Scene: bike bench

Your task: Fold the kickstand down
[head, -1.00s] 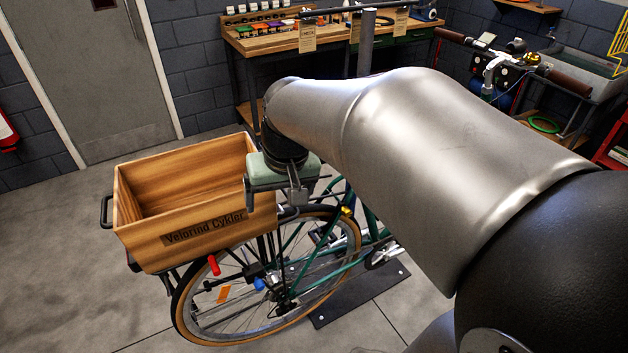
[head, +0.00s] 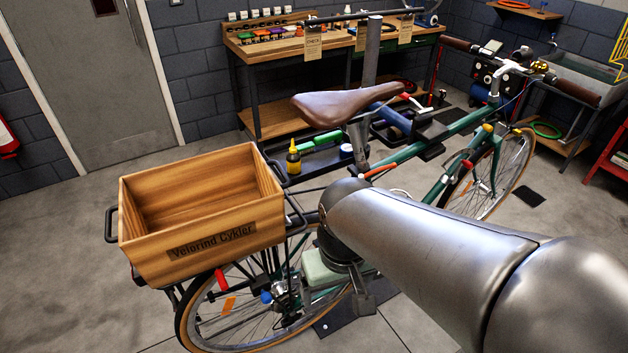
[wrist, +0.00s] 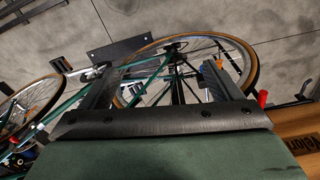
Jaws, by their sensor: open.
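The green bicycle (head: 470,122) stands in the head view, its rear wheel (head: 200,335) below a wooden crate. A thin dark bar (head: 232,289) lies across the rear wheel near the hub; I cannot tell whether it is the kickstand. My gripper (wrist: 160,88) is open in the wrist view, its two fingers spread, with the rear wheel (wrist: 252,62) and green frame tubes beyond them. Nothing shows clearly held between the fingers. In the head view my gripper is beside the rear wheel, low, and my arm hides part of the frame and the bottom bracket area.
The wooden crate (head: 205,243) sits over the rear wheel. A red-tipped lever (head: 221,279) hangs below it. The repair-stand post (head: 371,50) rises by the saddle (head: 350,103). A yellow bottle (head: 294,158) stands on a tray behind. The floor at left is clear.

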